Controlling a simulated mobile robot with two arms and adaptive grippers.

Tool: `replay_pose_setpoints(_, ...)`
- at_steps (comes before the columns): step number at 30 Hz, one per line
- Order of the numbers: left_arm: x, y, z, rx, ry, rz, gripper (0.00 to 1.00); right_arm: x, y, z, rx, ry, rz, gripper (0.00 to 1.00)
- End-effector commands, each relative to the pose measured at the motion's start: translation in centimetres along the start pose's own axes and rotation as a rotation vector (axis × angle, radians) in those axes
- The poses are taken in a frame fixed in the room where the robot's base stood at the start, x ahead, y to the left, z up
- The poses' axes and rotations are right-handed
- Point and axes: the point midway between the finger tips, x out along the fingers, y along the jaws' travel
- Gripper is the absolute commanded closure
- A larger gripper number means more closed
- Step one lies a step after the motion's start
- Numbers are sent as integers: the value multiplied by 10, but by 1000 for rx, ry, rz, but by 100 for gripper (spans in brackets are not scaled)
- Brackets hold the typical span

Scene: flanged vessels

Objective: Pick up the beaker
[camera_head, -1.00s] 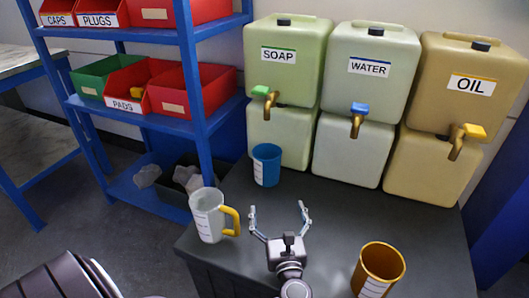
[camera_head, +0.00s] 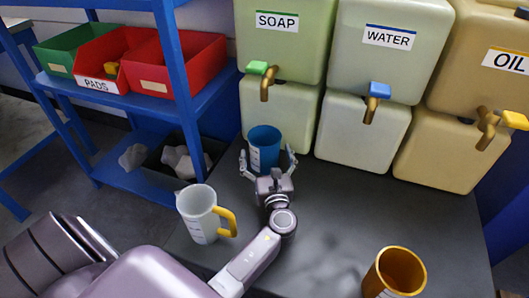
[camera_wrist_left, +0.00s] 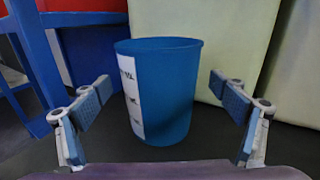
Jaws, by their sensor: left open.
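A blue beaker (camera_head: 265,143) with a white graduated label stands upright on the dark table, in front of the soap container. It fills the middle of the left wrist view (camera_wrist_left: 170,95), its label turned to the left. My left gripper (camera_head: 267,160) is open, with one finger on each side of the beaker. In the left wrist view, gaps show between both finger pads (camera_wrist_left: 160,92) and the beaker's wall. The beaker's lower front is partly hidden by the gripper in the head view. My right gripper is not in view.
A white jug (camera_head: 198,213) with a yellow handle stands close left of my left forearm. An amber cup (camera_head: 395,273) stands at front right. Soap (camera_head: 283,45), water (camera_head: 375,50) and oil containers (camera_head: 480,75) with taps line the back. A blue shelf (camera_head: 140,180) stands left.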

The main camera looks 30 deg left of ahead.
Motion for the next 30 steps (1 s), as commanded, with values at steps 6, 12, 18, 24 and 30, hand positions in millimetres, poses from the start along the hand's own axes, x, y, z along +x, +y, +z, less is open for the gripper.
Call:
replay_pose_setpoints(6, 10, 0, 0, 0, 1, 0, 10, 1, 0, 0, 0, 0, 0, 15)
replay_pose_setpoints(12, 9, 0, 0, 0, 1, 0, 19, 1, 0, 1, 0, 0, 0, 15)
replay_pose_setpoints(18, 9, 0, 0, 0, 1, 0, 41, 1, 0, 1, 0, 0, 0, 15)
replay_pose_setpoints(24, 9, 0, 0, 0, 1, 0, 63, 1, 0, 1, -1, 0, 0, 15)
replay_pose_setpoints(30, 9, 0, 2, -1, -2, 0, 70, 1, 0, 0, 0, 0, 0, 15)
